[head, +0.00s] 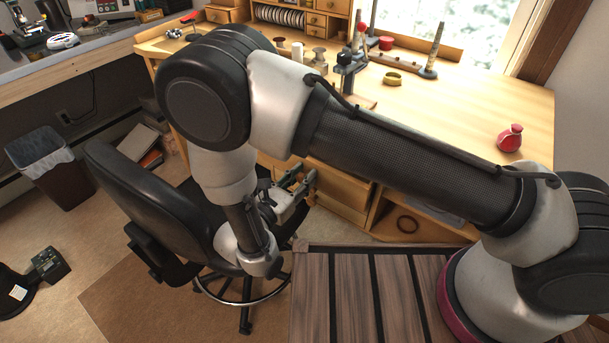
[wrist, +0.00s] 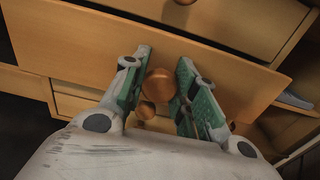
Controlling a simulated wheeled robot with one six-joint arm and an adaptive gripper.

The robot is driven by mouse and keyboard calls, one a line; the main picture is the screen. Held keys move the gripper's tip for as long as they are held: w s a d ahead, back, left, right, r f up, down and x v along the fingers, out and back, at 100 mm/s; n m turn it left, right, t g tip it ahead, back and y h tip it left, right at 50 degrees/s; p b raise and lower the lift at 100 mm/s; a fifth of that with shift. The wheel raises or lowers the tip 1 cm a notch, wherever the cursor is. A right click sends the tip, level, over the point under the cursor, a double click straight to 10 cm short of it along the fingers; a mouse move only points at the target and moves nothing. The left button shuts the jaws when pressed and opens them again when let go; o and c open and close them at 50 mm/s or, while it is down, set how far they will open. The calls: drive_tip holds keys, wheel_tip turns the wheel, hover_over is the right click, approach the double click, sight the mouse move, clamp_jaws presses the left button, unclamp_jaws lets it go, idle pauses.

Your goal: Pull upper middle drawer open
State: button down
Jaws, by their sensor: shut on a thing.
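In the wrist view, my gripper (wrist: 164,62) has its two green-padded fingers on either side of a round wooden knob (wrist: 159,84) and is shut on it. The knob sits on a light wooden drawer front (wrist: 225,82). This front appears to stand out from the drawer fronts below it; how far is hard to tell. In the head view, my gripper (head: 297,190) is beside the desk's drawer fronts (head: 343,188), and my arm hides much of them. The knob cannot be made out there.
A second knob (wrist: 146,110) shows below, on a lower drawer. An open shelf (head: 420,222) is right of the drawers. A black office chair (head: 150,200) stands close to my gripper on the left. The wooden desk top (head: 470,110) holds tools and a red pouch (head: 510,138).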

drive_tip(key=c, duration=1.1)
unclamp_jaws()
drive_tip(key=shift+s, duration=0.1)
drive_tip(key=v, duration=1.2)
